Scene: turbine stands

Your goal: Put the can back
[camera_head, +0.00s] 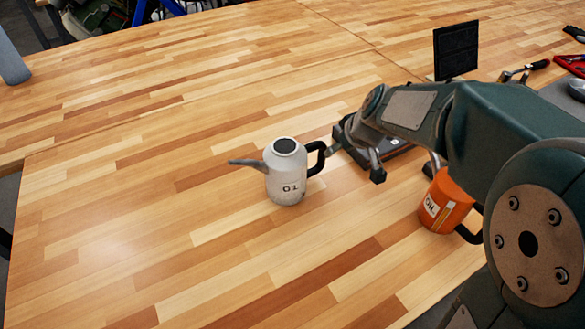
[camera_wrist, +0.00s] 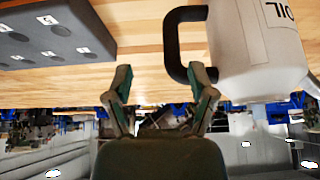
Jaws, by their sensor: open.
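A white can (camera_head: 286,180) marked OIL, with a grey spout and black handle, stands upright on the wooden table in the head view. In the wrist view the can (camera_wrist: 260,50) appears upside down at the upper right, its black handle (camera_wrist: 172,45) towards my gripper. My gripper (camera_wrist: 163,83) is open and empty, with the right finger close to the handle; I cannot tell whether they touch. In the head view my gripper (camera_head: 333,149) is beside the handle, partly hidden by my arm.
An orange OIL can (camera_head: 438,208) stands at the right, partly behind my arm. A dark box (camera_wrist: 50,32) with white labels lies close to the gripper. A black screen (camera_head: 456,52) stands farther back, and tools lie at the far right. The table left of the white can is clear.

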